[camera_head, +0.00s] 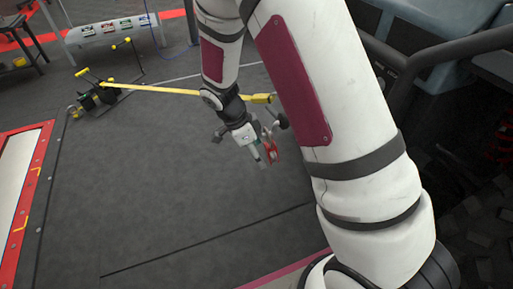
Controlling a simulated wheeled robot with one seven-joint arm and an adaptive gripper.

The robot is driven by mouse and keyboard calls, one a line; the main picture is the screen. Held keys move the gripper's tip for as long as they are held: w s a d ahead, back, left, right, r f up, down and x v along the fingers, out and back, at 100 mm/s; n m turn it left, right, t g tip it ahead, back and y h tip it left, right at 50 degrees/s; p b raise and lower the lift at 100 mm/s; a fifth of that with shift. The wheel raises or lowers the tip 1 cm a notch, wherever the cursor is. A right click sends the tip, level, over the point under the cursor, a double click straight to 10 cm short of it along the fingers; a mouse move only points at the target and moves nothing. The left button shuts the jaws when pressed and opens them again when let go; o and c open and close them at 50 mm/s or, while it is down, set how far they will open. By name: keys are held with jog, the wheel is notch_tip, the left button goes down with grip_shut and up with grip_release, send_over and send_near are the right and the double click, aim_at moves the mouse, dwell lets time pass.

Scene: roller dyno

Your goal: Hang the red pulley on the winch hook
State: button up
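The red pulley (274,155) is small in the view and sits at the fingers of my gripper (264,146). My gripper appears closed around it, though the exact contact is too small to see. A yellow strap (165,91) runs from the dark winch (97,95) at the left to a yellow end (262,99) just above and behind my gripper. The hook cannot be made out clearly; a dark piece near the strap end is partly hidden by my wrist and arm.
A red-framed panel (38,160) lies at the left. A vehicle with dark bars (455,50) is at the right. The grey floor (170,180) in the middle is clear.

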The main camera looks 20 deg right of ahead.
jog(key=shift+r, duration=0.1)
jog(key=a+r+p, duration=0.2)
jog(key=a+r, duration=0.2)
jog(key=a, duration=0.7)
jog(key=w+d+r+n+t+p, duration=0.1)
jog(key=d+r+n+p, duration=0.1)
jog(key=r+p, duration=0.6)
jog(key=w+d+r+n+t+p, duration=0.1)
jog(key=d+r+n+t+p, duration=0.1)
jog(key=r+n+p, duration=0.3)
jog(key=w+d+r+n+t+p, duration=0.1)
jog(key=r+n+p, duration=0.3)
jog(key=r+p, duration=0.8)
jog(key=shift+d+r+t, duration=0.4)
jog(key=shift+d+r, duration=0.45)
jog(key=shift+r, duration=0.3)
